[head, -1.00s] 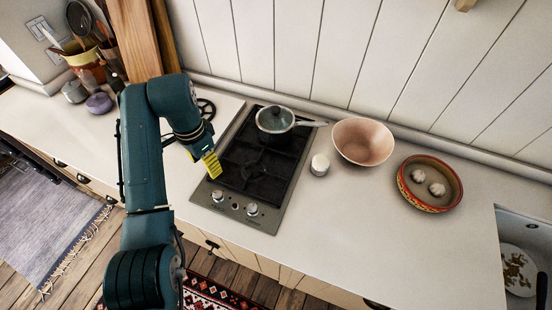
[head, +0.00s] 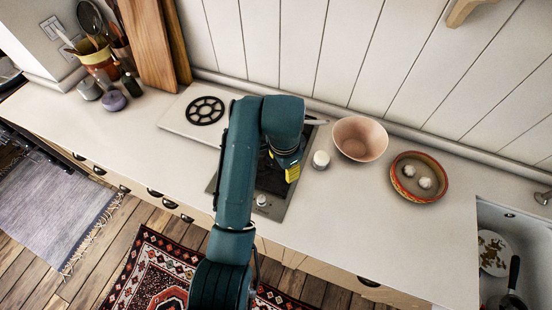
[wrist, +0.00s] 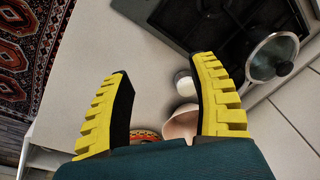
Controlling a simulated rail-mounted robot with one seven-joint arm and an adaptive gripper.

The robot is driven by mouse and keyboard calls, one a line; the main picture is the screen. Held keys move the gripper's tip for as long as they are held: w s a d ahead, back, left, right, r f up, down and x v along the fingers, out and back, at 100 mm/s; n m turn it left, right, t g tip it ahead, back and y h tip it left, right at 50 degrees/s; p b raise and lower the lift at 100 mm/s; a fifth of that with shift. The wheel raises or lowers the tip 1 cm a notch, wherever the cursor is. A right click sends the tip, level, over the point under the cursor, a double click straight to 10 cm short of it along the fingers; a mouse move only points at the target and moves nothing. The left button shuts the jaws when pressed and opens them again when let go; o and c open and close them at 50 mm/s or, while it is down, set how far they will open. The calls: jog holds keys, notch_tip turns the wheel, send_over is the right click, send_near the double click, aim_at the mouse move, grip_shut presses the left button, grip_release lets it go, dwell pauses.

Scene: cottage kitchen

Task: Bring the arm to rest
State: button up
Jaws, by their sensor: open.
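My gripper (head: 287,165) is above the right side of the stove (head: 270,180) in the head view, with my arm covering much of the stove. In the wrist view its two yellow ridged fingers (wrist: 160,100) are spread apart with nothing between them in their grasp. A saucepan with a glass lid (wrist: 272,56) sits on the stove in the wrist view; in the head view my arm hides most of it.
Right of the stove stand a white cup or jar (head: 320,160), a pink bowl (head: 360,139) and a patterned dish (head: 419,178) with two pale lumps. A sink (head: 500,225) holds a plate and a pan. A board with a black trivet (head: 206,110) lies left of the stove.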

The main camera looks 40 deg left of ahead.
jog(key=shift+w+d+r, duration=0.1)
jog(key=shift+d, duration=0.05)
dwell(0.4)
jog(key=w+d+r+m+t+p, duration=0.1)
jog(key=w+d+r+p, duration=0.15)
jog(key=d, duration=0.45)
jog(key=w+d+r+m+t+p, duration=0.1)
jog(key=d+r+m+p, duration=0.1)
jog(key=d+r+p, duration=0.3)
jog(key=w+d+r+t+p, duration=0.1)
jog(key=d+r+t+p, duration=0.2)
jog(key=d+r+t, duration=0.65)
jog(key=s+d+r+n+t, duration=0.1)
jog(key=s+r+n+t, duration=0.1)
jog(key=r, duration=0.8)
jog(key=s+d+r+n+t, duration=0.2)
jog(key=s+r+t, duration=0.2)
jog(key=r, duration=0.7)
jog(key=s+d+r+n+t+h, duration=0.1)
jog(key=s+r, duration=0.4)
jog(key=r, duration=0.5)
jog(key=shift+d+r+n+t, duration=0.35)
jog(key=shift+d+n+t, duration=0.15)
jog(key=shift+n+t, duration=0.6)
